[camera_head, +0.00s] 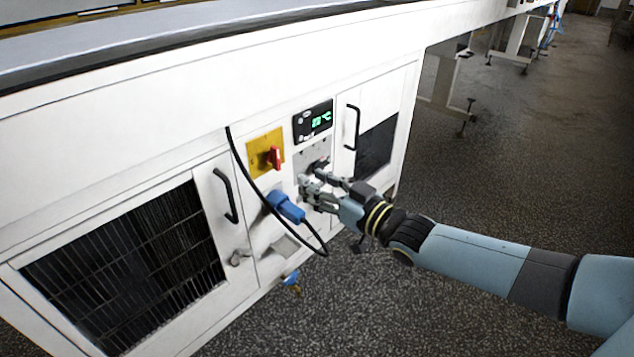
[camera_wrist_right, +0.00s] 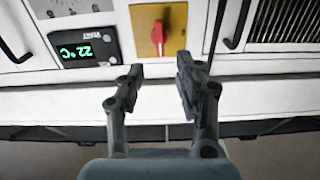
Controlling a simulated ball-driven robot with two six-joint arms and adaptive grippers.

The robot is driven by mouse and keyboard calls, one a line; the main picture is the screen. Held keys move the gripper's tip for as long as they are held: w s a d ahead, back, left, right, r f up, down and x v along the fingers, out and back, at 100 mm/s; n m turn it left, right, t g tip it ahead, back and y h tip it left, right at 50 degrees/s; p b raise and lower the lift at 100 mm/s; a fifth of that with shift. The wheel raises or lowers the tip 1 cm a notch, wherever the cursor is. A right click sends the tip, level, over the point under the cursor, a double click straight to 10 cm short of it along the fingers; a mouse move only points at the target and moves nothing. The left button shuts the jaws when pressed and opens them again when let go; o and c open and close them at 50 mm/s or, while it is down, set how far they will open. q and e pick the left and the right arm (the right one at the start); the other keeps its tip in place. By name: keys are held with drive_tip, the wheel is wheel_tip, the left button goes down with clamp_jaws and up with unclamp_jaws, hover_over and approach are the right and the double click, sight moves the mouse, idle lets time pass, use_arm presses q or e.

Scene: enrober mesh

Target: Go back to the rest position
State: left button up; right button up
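My right gripper (camera_head: 313,190) reaches in from the right, in front of the white machine's control panel (camera_head: 308,160). It is near the blue plug (camera_head: 286,206) and below the temperature display. In the right wrist view my right gripper (camera_wrist_right: 160,72) has its two fingers apart with nothing between them. A red switch on a yellow plate (camera_wrist_right: 157,30) shows beyond the fingertips, upside down. Whether the fingers touch the panel is not clear from the head view. My left gripper is in neither view.
The red switch (camera_head: 275,157) and the green-lit display (camera_head: 313,121) sit above the gripper. A black cable (camera_head: 246,177) loops down to the blue plug. Door handles (camera_head: 225,195) and (camera_head: 351,127) stick out on both sides. The speckled floor (camera_head: 480,180) at right is open.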

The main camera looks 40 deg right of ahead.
idle(0.5)
drive_tip(key=s+a+f+m+g+h+p, duration=0.1)
drive_tip(key=s+f+g, duration=0.3)
drive_tip(key=s+f, duration=0.7)
drive_tip(key=s+a+f+m+g+h, duration=0.1)
drive_tip(key=s+f+g, duration=0.3)
drive_tip(key=s+f, duration=0.65)
drive_tip(key=s+a+f+g, duration=0.2)
drive_tip(key=s+f+g, duration=0.2)
drive_tip(key=s, duration=0.9)
drive_tip(key=s+a+f+n+g, duration=0.1)
drive_tip(key=s+f+g, duration=0.4)
drive_tip(key=s+f, duration=0.5)
drive_tip(key=s+a, duration=0.1)
drive_tip(key=s, duration=0.2)
drive_tip(key=shift+f+n+g, duration=0.2)
drive_tip(key=shift+n+g, duration=0.1)
drive_tip(key=shift+w, duration=0.1)
